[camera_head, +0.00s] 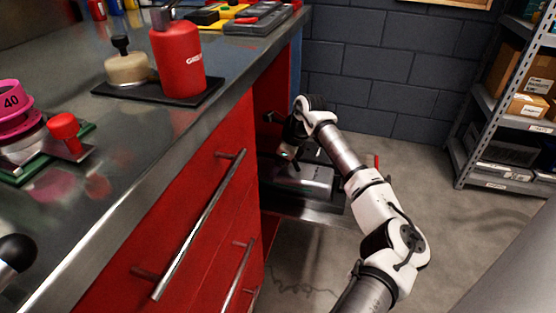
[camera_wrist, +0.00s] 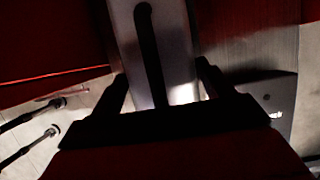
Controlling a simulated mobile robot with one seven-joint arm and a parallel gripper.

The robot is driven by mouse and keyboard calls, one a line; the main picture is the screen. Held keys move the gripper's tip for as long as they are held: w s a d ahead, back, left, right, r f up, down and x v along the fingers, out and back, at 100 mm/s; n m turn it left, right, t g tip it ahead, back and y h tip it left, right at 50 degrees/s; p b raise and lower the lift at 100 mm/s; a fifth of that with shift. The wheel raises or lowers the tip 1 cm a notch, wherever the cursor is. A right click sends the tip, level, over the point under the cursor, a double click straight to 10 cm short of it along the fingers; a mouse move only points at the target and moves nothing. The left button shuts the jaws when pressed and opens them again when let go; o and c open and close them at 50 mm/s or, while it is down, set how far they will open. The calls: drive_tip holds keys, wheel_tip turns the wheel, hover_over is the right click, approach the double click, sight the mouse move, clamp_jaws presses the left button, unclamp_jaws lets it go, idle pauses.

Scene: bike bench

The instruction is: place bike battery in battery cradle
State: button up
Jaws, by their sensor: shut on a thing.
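The bike battery (camera_head: 305,181) appears as a silver-grey, rounded block low in the open bay at the bench's end. In the wrist view its pale body (camera_wrist: 176,60), marked by a dark curved strip, lies between my two dark fingers. My gripper (camera_head: 287,160) reaches down into the bay from above and is shut on the battery. My gripper (camera_wrist: 160,90) partly hides the near end of the battery in the wrist view. I cannot clearly pick out the battery cradle, and whether the battery rests on anything is unclear.
The bay's lower shelf (camera_head: 308,211) is close below. Red drawers with long metal handles (camera_head: 200,225) stand left of the arm. The steel benchtop (camera_head: 125,155) carries a red bottle (camera_head: 178,62) and tools. Open floor (camera_head: 455,235) lies right, before a stocked shelf rack (camera_head: 480,100).

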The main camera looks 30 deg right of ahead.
drive_tip(key=shift+r, duration=0.2)
drive_tip(key=o, duration=2)
drive_tip(key=shift+f, duration=0.2)
drive_tip(key=shift+r, duration=0.1)
drive_tip(key=p+v, duration=0.2)
drive_tip(key=v, duration=1)
